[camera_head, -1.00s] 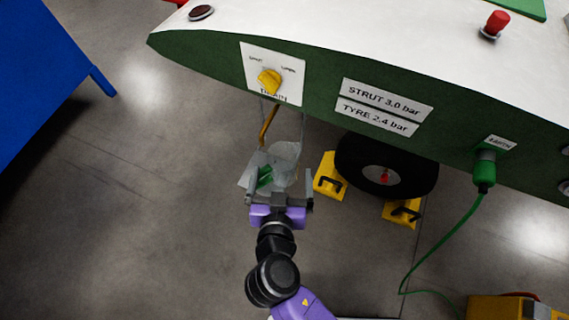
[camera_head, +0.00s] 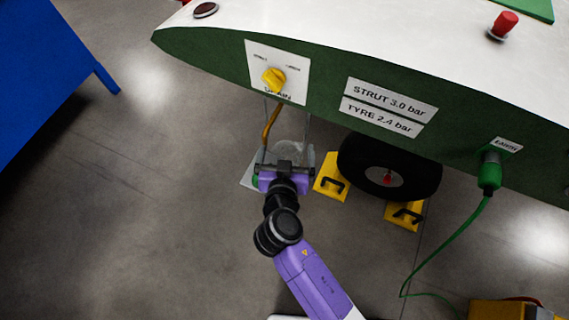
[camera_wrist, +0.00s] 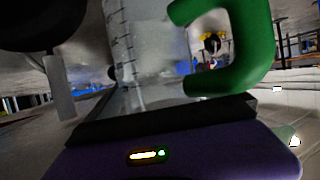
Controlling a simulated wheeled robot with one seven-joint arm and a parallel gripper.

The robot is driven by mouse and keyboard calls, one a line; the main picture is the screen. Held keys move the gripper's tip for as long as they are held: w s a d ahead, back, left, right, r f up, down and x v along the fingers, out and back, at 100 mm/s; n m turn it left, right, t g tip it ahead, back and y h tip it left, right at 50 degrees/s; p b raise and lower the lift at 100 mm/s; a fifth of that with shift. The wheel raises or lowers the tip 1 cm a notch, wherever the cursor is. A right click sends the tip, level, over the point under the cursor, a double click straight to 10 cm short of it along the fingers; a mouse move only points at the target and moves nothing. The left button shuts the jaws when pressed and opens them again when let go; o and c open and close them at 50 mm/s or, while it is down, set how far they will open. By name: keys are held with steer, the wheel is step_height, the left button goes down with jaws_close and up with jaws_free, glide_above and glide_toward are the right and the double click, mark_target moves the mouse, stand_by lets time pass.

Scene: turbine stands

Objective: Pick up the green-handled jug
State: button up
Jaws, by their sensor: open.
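The clear jug (camera_head: 290,150) stands beneath the drain panel, beyond my gripper, which hides much of it in the head view. Only a bit of its green handle (camera_head: 256,181) shows there, at the left of my gripper. My gripper (camera_head: 284,161) is open. In the wrist view the jug's clear, marked wall (camera_wrist: 150,50) is close in front of my gripper's dark palm. The green handle (camera_wrist: 252,45) shows large to the right. I cannot tell whether either finger touches the jug.
The green-and-white body (camera_head: 400,75) overhangs the jug, with a yellow drain knob (camera_head: 273,78) and a brown pipe (camera_head: 270,124) under it. Yellow chocks (camera_head: 329,178) and a black wheel (camera_head: 388,165) are close on the right. Open floor lies to the left.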

steer(key=c, duration=1.6)
steer(key=shift+o, duration=0.2)
